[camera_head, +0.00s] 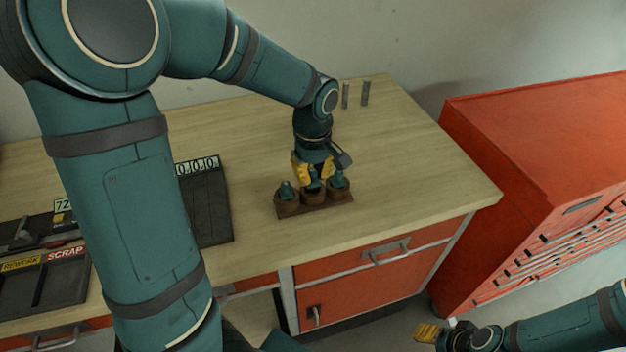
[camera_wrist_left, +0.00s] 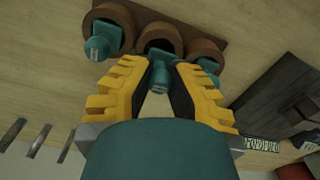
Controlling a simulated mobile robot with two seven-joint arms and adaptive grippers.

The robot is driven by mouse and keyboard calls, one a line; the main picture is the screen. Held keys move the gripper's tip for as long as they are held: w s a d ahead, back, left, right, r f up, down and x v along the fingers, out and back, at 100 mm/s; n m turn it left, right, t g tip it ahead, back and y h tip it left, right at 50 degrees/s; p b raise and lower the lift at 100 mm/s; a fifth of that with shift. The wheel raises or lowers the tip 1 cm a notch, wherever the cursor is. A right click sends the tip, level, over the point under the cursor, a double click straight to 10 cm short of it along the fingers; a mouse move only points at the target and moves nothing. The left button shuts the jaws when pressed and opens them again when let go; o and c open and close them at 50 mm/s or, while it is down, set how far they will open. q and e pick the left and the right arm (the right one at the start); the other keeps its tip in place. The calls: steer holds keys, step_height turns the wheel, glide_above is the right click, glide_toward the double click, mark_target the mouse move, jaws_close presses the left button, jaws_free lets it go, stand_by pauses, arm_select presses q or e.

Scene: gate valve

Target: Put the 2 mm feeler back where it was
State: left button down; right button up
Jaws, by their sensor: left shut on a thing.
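A dark brown stand (camera_head: 315,211) with three round brown cups sits on the bench, with teal pieces at the cups. My left gripper (camera_head: 314,178) points down over the middle cup, shut on a teal piece with a metal tip. In the left wrist view the yellow fingers (camera_wrist_left: 160,85) close around this held piece (camera_wrist_left: 160,70), in front of the middle cup (camera_wrist_left: 158,32). Whether it is seated there I cannot tell. Teal pieces are in the left (camera_wrist_left: 98,42) and right (camera_wrist_left: 208,66) cups. No size marking is legible. My right gripper (camera_head: 428,332) is low at the right, away from the bench.
A dark tray (camera_head: 208,208) with number labels lies left of the stand; REWORK and SCRAP bins (camera_head: 52,282) are farther left. A red cabinet (camera_head: 530,150) stands at the right. The bench right of the stand is clear.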

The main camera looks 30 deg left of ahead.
mark_target(313, 171)
arm_select(q)
steer(key=shift+f, duration=0.9)
steer(key=shift+f, duration=0.1)
steer(key=c, duration=1.1)
jaws_free()
steer(key=shift+o, duration=0.2)
steer(key=shift+r, duration=0.5)
step_height(313, 171, up, 11)
steer(key=shift+d+r+p, duration=0.1)
steer(key=shift+r+p, duration=0.05)
steer(key=shift+p, duration=1)
steer(key=shift+s, duration=0.1)
